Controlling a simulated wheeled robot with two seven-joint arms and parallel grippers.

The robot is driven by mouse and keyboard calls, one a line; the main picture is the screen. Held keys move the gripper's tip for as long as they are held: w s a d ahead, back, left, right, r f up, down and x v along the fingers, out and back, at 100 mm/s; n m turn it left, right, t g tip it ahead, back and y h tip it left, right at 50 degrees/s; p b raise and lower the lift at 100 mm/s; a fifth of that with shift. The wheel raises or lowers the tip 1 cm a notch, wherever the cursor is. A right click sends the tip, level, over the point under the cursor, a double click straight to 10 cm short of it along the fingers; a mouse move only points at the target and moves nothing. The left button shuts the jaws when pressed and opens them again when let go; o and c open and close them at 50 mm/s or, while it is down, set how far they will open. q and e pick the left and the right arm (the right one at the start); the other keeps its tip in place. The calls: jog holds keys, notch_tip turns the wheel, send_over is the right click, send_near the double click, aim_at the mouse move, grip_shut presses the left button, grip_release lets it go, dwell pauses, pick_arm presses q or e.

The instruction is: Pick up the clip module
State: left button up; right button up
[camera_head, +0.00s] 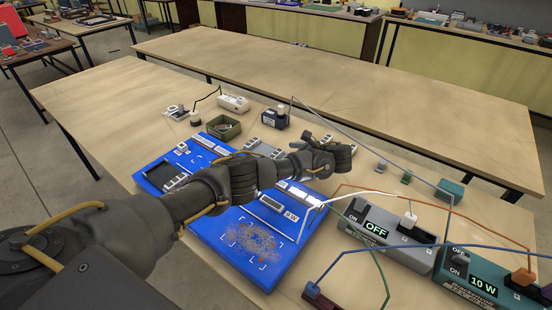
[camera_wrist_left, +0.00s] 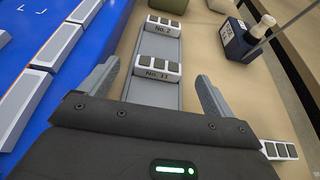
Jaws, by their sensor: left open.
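My left gripper (camera_head: 331,143) is open, with a finger on each side in the left wrist view (camera_wrist_left: 157,78). Between and beyond the fingers is a grey tray (camera_wrist_left: 155,93) holding white modules with dark square windows. The nearer module, labelled No. 11 (camera_wrist_left: 157,68), appears between the fingertips; I cannot tell whether they touch it. A module labelled No. 2 (camera_wrist_left: 163,27) sits farther along. In the head view the grey tray (camera_head: 262,147) lies behind my forearm, partly hidden. Which module is the clip module I cannot tell. My right gripper is not in view.
A blue board (camera_head: 215,225) lies under my arm. A black box with a white knob (camera_head: 275,119) and an olive bin (camera_head: 224,127) stand behind it. Wired boxes reading OFF (camera_head: 376,229) and 10 W (camera_head: 482,285) stand at right. The far table is clear.

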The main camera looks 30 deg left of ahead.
aim_at(276, 153)
pick_arm(q)
jog(key=x, duration=0.3)
jog(key=shift+a+f, duration=0.2)
jog(key=shift+a, duration=0.05)
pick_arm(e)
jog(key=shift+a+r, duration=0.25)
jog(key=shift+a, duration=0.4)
pick_arm(q)
jog(key=c, duration=1.1)
jog(key=shift+o, duration=0.2)
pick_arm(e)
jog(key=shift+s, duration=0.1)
pick_arm(q)
jog(key=shift+p, duration=0.3)
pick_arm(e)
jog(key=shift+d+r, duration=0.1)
